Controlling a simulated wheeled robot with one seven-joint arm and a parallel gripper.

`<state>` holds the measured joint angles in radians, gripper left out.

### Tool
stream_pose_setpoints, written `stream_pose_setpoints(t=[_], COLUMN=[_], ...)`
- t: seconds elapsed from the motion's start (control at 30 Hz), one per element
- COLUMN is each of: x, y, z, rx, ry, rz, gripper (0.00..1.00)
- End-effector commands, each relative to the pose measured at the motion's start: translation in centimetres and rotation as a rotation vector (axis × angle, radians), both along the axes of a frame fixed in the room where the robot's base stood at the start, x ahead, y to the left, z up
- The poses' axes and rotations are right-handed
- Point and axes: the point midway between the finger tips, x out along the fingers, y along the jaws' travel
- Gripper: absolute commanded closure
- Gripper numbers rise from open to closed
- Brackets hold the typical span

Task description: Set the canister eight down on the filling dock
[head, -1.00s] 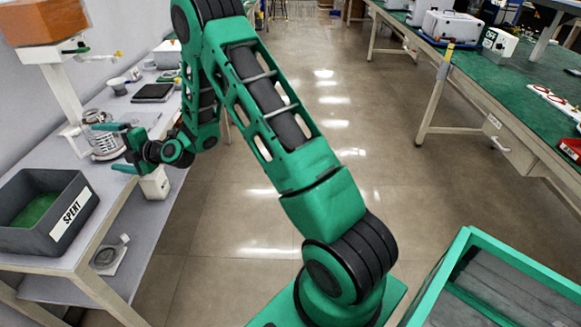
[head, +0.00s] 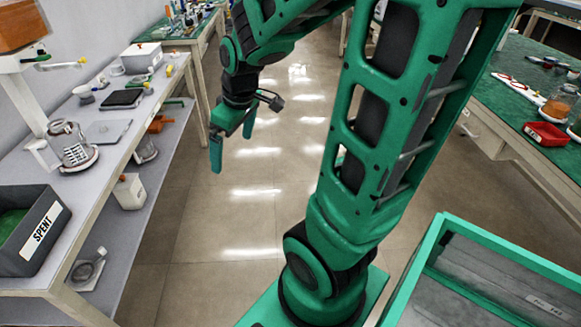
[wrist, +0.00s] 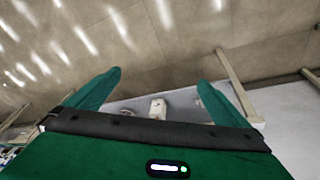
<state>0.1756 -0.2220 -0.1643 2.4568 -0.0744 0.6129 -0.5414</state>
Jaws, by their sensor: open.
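A white canister (head: 130,190) with a small dark cap stands upright on the lower shelf of the left bench; no number on it is readable. It also shows in the wrist view (wrist: 157,108), beyond and between the fingers. My gripper (head: 232,142) is open and empty over the aisle, to the right of the bench and apart from the canister. Both fingers show in the wrist view (wrist: 159,76). A square light plate with a round ring (head: 86,270) lies on the lower shelf nearer the front; I cannot tell whether it is the filling dock.
A grey bin marked SPENT (head: 35,235) and a glass vessel on a stand (head: 75,148) are on the left bench top (head: 112,158). The aisle floor (head: 240,210) is clear.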

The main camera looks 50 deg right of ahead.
Motion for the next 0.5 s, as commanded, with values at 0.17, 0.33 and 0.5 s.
stream_pose_setpoints(t=[0.17, 0.33, 0.5], x=[-10.1, -16.2, -18.4], y=[-1.8, -1.7, -1.6], z=[1.1, 1.4, 1.5], rx=[0.069, 0.114, 0.13], ry=[0.15, 0.247, 0.282], rz=[-0.426, -0.703, -0.802], gripper=[0.0, 0.0, 0.0])
